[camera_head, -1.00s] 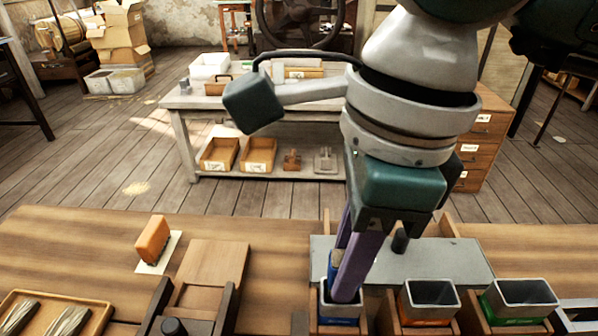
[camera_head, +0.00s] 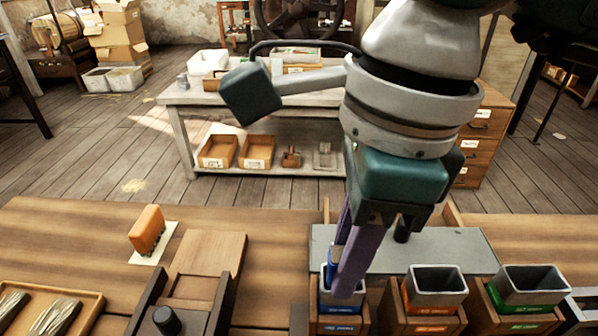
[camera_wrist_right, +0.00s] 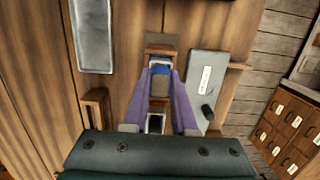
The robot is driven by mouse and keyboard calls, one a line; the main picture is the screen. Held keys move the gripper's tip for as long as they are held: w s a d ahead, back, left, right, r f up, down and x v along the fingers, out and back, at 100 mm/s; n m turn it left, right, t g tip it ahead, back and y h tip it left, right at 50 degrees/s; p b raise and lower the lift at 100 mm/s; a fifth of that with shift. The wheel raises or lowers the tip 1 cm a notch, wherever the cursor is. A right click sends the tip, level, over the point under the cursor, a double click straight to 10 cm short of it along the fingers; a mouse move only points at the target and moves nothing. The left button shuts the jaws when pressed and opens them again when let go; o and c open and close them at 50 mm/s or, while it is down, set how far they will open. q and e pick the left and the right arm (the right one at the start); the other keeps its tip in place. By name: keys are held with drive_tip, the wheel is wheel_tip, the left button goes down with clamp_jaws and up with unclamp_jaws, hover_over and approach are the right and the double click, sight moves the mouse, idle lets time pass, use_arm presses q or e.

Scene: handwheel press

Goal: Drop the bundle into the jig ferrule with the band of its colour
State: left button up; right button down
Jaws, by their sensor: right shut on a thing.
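My right gripper (camera_head: 348,280) points down over the jig, its purple fingers shut on a bundle (camera_head: 333,258) with a blue band. The blue part also shows between the fingers in the right wrist view (camera_wrist_right: 160,86). The bundle's lower end is hidden by a finger and the rim, so I cannot tell how deep it sits. Below is the blue-banded ferrule (camera_head: 341,309), the leftmost of the jig. To its right stand the orange-banded ferrule (camera_head: 437,298) and the green-banded ferrule (camera_head: 528,306), both open and empty-looking. My left gripper is not in view.
A grey plate (camera_head: 450,250) lies behind the ferrules. An orange block (camera_head: 147,230) stands on a white card at left. A wooden tray (camera_head: 88,310) holds pale bristle bundles. A wooden fixture with a black knob (camera_head: 167,321) stands between. Bare tabletop lies at the back left.

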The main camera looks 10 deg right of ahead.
drive_tip(key=c, duration=0.6)
unclamp_jaws()
drive_tip(key=shift+c, duration=0.2)
drive_tip(key=r, duration=0.6)
drive_tip(key=d+r, duration=0.1)
drive_tip(key=r, duration=0.3)
drive_tip(key=shift+s+d, duration=0.1)
drive_tip(key=shift+s, duration=0.05)
drive_tip(key=shift+f, duration=0.1)
